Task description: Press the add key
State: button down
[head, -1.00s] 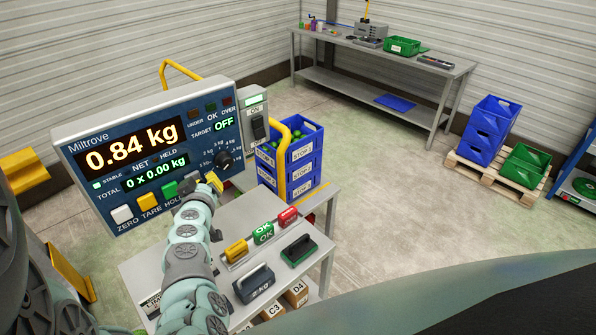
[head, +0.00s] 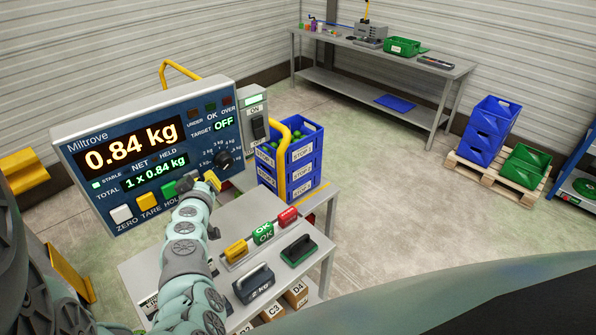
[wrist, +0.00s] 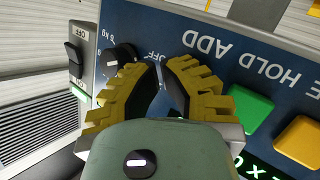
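The scale's display panel (head: 160,155) stands at the left in the head view, reading 0.84 kg, with "1 x 0.84 kg" on its total line. My gripper (head: 212,181) is at the panel's lower right, past the green HOLD key (head: 168,189). In the wrist view my gripper's yellow fingers (wrist: 166,64) are together at the tips with only a narrow gap, holding nothing. The ADD label (wrist: 205,44) shows just beside them. The add key itself is hidden behind the fingers; contact cannot be seen. The green HOLD key (wrist: 246,108) is to their right.
The orange TARE key (head: 148,201) and white ZERO key (head: 122,214) are left of HOLD. A black dial (wrist: 120,57) is close left of the fingers in the wrist view. A power switch (head: 259,128) is on the panel's right.

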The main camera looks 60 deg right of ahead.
jog(key=shift+s, duration=0.1)
jog(key=shift+s+a, duration=0.2)
jog(key=shift+s, duration=0.55)
jog(key=s, duration=0.2)
jog(key=s+a, duration=0.1)
jog(key=s, duration=0.2)
dwell(0.3)
jog(key=shift+w+a, duration=0.1)
jog(key=shift+w, duration=0.05)
dwell(0.5)
